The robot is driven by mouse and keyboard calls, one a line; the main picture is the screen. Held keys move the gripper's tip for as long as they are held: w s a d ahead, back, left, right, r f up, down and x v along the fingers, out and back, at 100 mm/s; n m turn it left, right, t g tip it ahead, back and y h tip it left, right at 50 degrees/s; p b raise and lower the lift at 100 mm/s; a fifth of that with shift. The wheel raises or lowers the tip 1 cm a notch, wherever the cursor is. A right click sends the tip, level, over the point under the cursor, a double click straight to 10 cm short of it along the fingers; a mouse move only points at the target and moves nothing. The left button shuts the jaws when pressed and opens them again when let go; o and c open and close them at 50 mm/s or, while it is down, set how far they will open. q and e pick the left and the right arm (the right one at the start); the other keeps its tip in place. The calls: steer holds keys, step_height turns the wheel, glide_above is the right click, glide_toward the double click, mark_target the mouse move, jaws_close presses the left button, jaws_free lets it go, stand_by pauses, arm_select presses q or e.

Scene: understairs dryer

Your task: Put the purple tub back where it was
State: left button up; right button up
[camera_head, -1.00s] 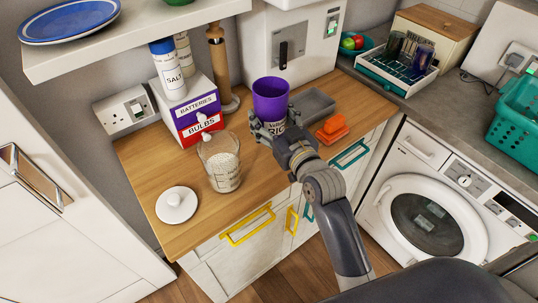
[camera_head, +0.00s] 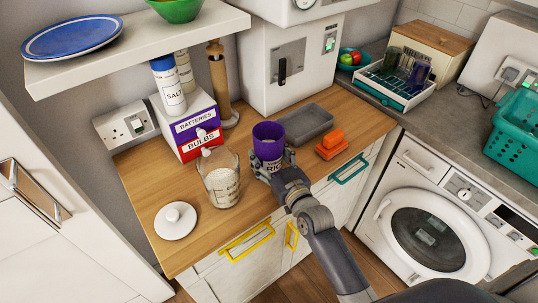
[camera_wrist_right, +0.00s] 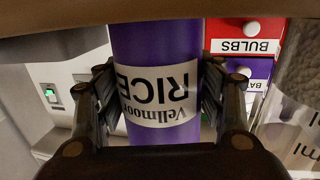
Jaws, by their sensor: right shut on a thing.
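The purple tub (camera_head: 267,144), with a white rice label, is upright above or on the wooden worktop, right of the jug. It also fills the middle of the right wrist view (camera_wrist_right: 156,45), where it appears upside down. My right gripper (camera_head: 271,168) is shut on it, one finger on each side of the label. The tub's base is hidden by the gripper, so I cannot tell if it touches the worktop. A glass jug of white grains (camera_head: 222,186) stands just left of it, with a white lid (camera_head: 175,220) lying further left. My left gripper is not in view.
The worktop (camera_head: 150,185) holds a grey tray (camera_head: 305,124) and orange sponge-like blocks (camera_head: 332,143) to the tub's right. Stacked batteries and bulbs drawers (camera_head: 196,130) stand behind the jug. A shelf (camera_head: 140,40) overhangs the back left.

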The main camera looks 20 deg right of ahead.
steer(key=o, duration=1.6)
steer(key=shift+c, duration=0.2)
steer(key=shift+s+r, duration=0.1)
steer(key=shift+s, duration=0.05)
steer(key=s+d+b, duration=0.1)
steer(key=s, duration=1)
steer(key=shift+s+d+r+b, duration=0.3)
steer(key=shift+d+b, duration=0.05)
